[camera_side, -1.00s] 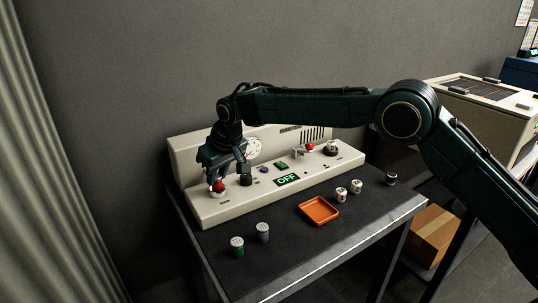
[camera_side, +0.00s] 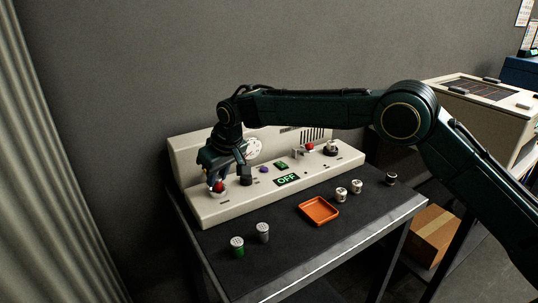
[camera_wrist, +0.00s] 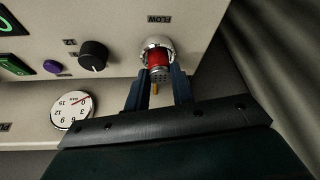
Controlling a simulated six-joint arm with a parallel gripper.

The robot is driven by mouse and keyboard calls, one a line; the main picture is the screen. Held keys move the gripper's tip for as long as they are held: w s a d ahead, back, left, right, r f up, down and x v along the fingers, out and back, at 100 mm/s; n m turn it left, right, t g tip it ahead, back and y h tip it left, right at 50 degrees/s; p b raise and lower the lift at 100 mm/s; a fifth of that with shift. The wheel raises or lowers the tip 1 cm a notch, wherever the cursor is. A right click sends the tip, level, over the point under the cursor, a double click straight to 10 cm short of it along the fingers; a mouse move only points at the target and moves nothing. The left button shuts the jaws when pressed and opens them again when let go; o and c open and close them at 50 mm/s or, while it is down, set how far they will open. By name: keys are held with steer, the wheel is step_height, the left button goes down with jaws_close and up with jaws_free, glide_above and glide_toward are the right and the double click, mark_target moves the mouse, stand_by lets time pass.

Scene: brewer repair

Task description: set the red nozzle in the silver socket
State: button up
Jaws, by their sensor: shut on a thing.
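The red nozzle (camera_wrist: 159,60) is between the fingertips of my gripper (camera_wrist: 158,82) in the wrist view, and the fingers are shut on it. The silver socket (camera_wrist: 157,42) is a shiny ring by the FLOW label, right at the nozzle's far end. The nozzle overlaps the socket's opening; how deep it sits I cannot tell. In the side view the nozzle (camera_side: 218,187) shows as a red spot at the panel's left end, with the socket (camera_side: 216,194) around its lower part and my gripper (camera_side: 220,178) over it.
A black knob (camera_wrist: 93,55), a purple button (camera_wrist: 53,67) and a dial (camera_wrist: 71,110) are near my gripper. Green (camera_side: 237,246) and grey (camera_side: 262,232) capped canisters stand in front of the machine. An orange tray (camera_side: 319,210) is empty. Two white parts (camera_side: 341,194) stand beside it.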

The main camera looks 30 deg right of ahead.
steer(key=shift+f, duration=0.2)
stand_by(0.4)
steer(key=o, duration=1.5)
steer(key=shift+c, duration=0.2)
steer(key=shift+r, duration=4.1)
